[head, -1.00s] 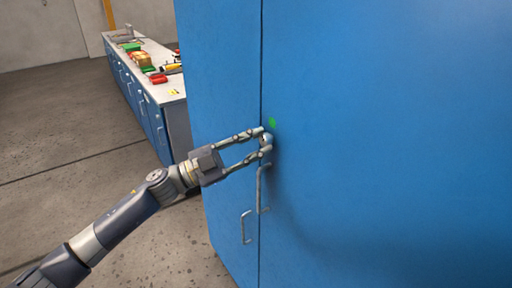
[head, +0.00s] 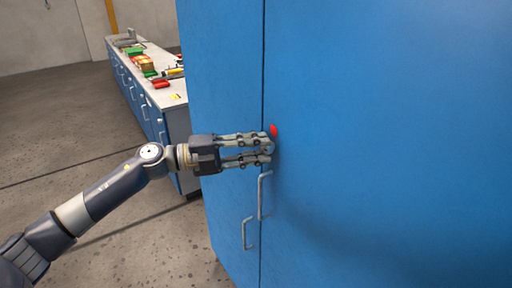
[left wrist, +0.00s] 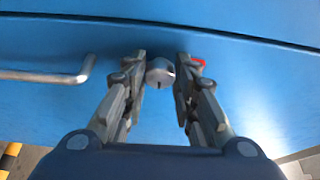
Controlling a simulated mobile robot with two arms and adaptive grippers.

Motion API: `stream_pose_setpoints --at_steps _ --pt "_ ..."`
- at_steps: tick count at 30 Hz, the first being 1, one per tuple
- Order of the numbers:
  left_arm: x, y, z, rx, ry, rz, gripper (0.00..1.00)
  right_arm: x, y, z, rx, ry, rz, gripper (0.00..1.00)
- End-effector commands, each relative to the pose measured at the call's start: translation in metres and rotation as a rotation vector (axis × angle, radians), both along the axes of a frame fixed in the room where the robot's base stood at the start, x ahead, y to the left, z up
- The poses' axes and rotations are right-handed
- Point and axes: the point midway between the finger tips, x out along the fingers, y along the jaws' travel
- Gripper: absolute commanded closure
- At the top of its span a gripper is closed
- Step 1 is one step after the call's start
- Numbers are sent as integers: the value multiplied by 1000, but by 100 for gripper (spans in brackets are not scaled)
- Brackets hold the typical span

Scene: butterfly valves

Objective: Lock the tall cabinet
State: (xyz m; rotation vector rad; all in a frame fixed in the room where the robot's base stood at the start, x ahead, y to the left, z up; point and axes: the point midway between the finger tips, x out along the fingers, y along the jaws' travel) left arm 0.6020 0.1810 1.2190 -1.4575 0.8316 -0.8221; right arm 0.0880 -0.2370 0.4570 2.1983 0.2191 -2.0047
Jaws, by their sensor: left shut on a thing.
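The tall blue cabinet (head: 390,140) fills the right of the head view, both doors closed, with a dark seam between them. A small round grey lock knob (left wrist: 160,73) sits on the door; in the left wrist view it is between my fingers. A red mark (head: 273,130) shows just above it, and also beside the right finger in the left wrist view (left wrist: 199,64). My left gripper (head: 270,146) is at the door, shut on the knob, which its fingers mostly hide in the head view. My right gripper is in neither view.
A counter (head: 172,103) with several items stands behind on the left. The floor at left is clear.

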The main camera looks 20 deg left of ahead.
Motion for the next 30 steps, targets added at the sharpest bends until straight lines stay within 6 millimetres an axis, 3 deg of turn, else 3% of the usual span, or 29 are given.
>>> stream_pose_setpoints --at_steps 20,21,23,30 --pt "0 0 0 51 -39 0 97 0 0 2 1 0 0 100" --pt "0 0 0 51 -39 -1 69 0 1 2 1 0 0 100" --pt "0 0 0 50 -38 -1 55 0 1 2 1 0 0 100" --pt "0 0 0 49 -38 0 53 0 2 2 3 1 -1 100"
